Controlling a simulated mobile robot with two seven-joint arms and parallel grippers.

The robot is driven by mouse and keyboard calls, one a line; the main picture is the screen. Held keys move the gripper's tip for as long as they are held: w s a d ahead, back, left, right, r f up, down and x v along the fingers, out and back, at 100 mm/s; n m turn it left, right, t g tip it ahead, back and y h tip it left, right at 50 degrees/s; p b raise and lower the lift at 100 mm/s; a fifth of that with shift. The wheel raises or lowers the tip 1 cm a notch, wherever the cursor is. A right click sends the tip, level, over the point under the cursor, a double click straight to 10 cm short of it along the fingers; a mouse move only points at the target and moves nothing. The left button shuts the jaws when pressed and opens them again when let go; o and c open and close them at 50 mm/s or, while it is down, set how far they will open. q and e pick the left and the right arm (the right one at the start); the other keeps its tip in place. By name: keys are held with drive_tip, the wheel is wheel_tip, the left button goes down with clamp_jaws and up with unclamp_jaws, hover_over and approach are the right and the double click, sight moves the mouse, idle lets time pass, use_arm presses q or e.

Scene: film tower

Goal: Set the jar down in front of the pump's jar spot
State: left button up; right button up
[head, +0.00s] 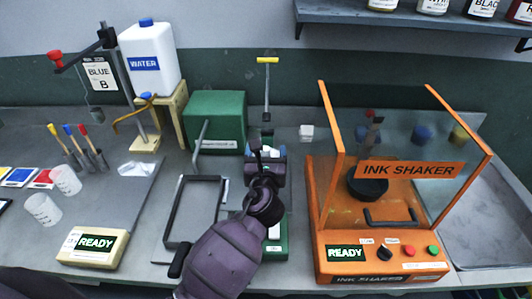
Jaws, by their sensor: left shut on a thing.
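My left gripper (262,150) reaches in from the bottom over a green-based device (276,247) with an upright rod and yellow T-handle (267,60). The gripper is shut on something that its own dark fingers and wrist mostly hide. Blue-grey parts (280,154) show around the fingers; I cannot tell whether they belong to the held thing or the device. No jar is clearly visible in the grip. I cannot make out a marked jar spot. Two clear graduated cups stand or lie at the left, one upper (66,180) and one lower (42,209). My right gripper is not in view.
An orange ink shaker (380,245) with clear panels stands at the right. A black frame (187,208) lies left of my arm. A green box (215,118), a water jug (148,62) and a READY box (92,246) are also left. A small white block (306,132) sits behind.

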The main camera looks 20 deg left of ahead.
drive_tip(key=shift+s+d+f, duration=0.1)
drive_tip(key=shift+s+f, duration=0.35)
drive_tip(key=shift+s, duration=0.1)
